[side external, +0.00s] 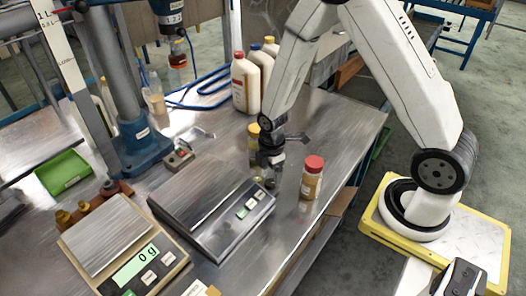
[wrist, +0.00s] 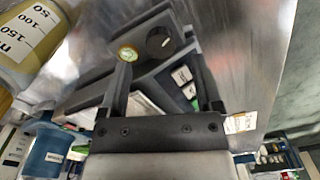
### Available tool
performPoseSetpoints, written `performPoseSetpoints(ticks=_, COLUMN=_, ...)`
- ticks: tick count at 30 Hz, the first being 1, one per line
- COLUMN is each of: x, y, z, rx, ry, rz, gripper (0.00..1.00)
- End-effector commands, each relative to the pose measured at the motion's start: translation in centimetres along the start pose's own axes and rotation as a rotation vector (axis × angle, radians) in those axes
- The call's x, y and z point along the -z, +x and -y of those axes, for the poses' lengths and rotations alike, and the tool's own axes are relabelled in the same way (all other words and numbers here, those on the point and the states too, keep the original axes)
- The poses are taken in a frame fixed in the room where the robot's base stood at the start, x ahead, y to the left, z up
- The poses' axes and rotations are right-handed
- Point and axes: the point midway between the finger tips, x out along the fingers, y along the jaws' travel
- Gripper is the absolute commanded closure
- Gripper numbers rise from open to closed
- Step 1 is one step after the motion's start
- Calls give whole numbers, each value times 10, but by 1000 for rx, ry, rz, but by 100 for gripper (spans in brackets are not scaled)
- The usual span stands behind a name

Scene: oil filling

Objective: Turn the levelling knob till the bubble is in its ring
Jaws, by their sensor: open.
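The black levelling knob (wrist: 160,42), with a pale mark line, sits on the dark corner of the scale in the wrist view. Left of it is the round yellow-green bubble level (wrist: 128,53); the picture is too small to tell where its bubble lies in the ring. The flat scale (side external: 200,198) is on the steel bench in the side view, its buttons on the right side. My gripper (side external: 270,160) is over the scale's far right corner and hides most of the knob there. In the wrist view its fingers (wrist: 160,54) are open, apart from each other, one on either side of the knob.
A red-capped jar (side external: 312,178) stands right of my gripper, and a yellow-capped bottle (side external: 254,138) close behind it. White jugs (side external: 245,85) stand farther back. A second scale (side external: 125,245) reading 0 g is at front left. The bench edge is to the right.

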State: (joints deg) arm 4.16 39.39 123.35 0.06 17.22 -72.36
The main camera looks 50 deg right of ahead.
Motion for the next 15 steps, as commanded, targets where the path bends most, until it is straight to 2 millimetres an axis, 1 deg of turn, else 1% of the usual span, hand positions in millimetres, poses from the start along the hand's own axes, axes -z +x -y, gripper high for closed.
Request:
performPoseSetpoints(ticks=1, x=0, y=7, z=1, rx=3, ry=0, rz=1, gripper=17)
performPoseSetpoints(ticks=11, x=0, y=44, z=1, rx=3, ry=0, rz=1, gripper=17)
performPoseSetpoints(ticks=15, x=0, y=42, z=0, rx=0, ry=-91, rz=0, gripper=17)
